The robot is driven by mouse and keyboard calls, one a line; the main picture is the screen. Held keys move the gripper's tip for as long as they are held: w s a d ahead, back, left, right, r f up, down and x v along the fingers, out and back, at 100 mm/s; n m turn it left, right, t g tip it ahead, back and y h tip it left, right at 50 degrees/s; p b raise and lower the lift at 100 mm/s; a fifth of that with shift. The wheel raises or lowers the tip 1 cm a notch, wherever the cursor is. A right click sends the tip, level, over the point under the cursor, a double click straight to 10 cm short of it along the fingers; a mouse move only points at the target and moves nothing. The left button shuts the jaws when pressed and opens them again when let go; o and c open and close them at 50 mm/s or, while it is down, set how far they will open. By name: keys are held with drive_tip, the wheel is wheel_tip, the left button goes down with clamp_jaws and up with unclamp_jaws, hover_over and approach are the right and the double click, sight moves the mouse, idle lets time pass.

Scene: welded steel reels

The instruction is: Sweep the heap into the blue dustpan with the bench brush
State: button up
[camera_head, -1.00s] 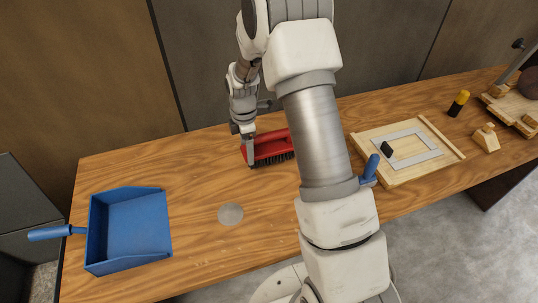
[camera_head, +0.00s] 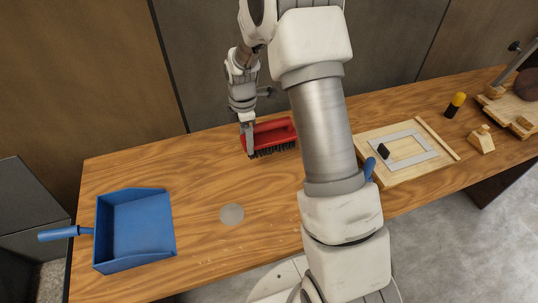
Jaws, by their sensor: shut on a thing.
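The bench brush (camera_head: 272,131) has a red body and dark bristles. My gripper (camera_head: 249,149) is shut on its left end and holds it near the back of the wooden bench, bristles down. I cannot tell whether the bristles touch the bench. The blue dustpan (camera_head: 138,228) lies at the bench's left end, its handle pointing left. Only faint pale specks (camera_head: 205,263) show near the front edge, right of the dustpan. I cannot make out a clear heap; my arm hides part of the bench.
A grey disc (camera_head: 231,214) lies on the bench between dustpan and brush. A wooden board with a grey frame (camera_head: 410,150) lies right of my arm. A yellow-and-black object (camera_head: 455,104) and wooden block (camera_head: 482,139) stand farther right. Bench between dustpan and brush is mostly clear.

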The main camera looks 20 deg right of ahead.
idle(0.3)
drive_tip(key=s+f+n+p, duration=0.1)
drive_tip(key=s+n+p, duration=0.6)
drive_tip(key=s+n, duration=1.1)
drive_tip(key=shift+s+a+f, duration=0.25)
drive_tip(key=shift+s+f, duration=0.1)
drive_tip(key=shift+s, duration=0.65)
wheel_tip(320, 180, down, 7)
drive_tip(key=b, duration=0.6)
drive_tip(key=shift+r, duration=0.1)
